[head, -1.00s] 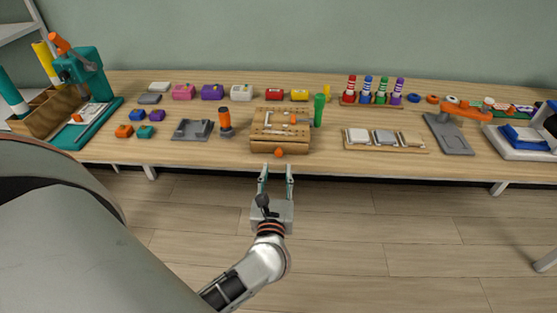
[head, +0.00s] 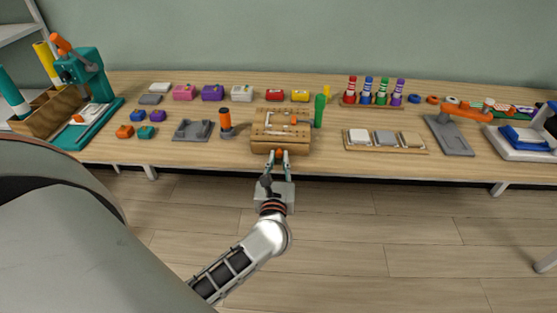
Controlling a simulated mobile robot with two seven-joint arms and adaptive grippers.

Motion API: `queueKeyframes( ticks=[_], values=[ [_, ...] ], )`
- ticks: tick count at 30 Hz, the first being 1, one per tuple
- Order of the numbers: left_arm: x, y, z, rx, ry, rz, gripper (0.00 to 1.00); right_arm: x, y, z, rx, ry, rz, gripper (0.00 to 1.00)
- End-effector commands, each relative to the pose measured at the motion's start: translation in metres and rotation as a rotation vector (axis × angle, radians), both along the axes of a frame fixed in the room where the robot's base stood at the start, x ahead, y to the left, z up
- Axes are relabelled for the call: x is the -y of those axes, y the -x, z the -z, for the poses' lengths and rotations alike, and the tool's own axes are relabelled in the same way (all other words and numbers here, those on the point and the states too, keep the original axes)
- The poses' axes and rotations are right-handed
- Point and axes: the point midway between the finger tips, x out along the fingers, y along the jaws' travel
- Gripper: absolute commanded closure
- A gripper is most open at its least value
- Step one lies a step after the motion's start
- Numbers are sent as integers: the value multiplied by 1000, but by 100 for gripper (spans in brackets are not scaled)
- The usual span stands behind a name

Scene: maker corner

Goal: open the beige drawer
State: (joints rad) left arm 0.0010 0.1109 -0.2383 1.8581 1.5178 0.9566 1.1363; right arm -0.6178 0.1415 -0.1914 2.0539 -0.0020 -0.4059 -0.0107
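The beige drawer (head: 262,149) is the front of a light wooden box (head: 281,127) near the front edge of the table, and it looks shut. It has a small orange knob (head: 279,153). My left gripper (head: 279,156) is at the drawer front, its two fingers on either side of the knob and close together. They appear shut on it, and they partly hide the knob and the middle of the drawer front. My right gripper is not in view.
A green upright cylinder (head: 319,110) stands just right of the box. An orange-handled tool (head: 225,119) stands to its left. A wooden tray with pale and grey tiles (head: 385,148) lies further right. The floor before the table is clear.

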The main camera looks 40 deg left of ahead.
Motion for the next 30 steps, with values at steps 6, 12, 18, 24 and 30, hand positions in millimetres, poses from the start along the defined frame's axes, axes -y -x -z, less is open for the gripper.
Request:
queueKeyframes(
  ticks=[6, 12, 18, 24, 30],
  values=[
    [13, 21, 2, -4, 0, 2, 100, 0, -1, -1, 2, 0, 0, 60],
    [41, 68, 3, -6, 2, 2, 100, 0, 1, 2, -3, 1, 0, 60],
    [60, 97, 2, -4, 0, 1, 100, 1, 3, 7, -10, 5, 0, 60],
    [62, 102, 0, -1, -1, 0, 100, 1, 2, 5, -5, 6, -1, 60],
    [62, 102, 0, 0, 0, 0, 77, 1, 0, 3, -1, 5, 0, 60]
  ],
)
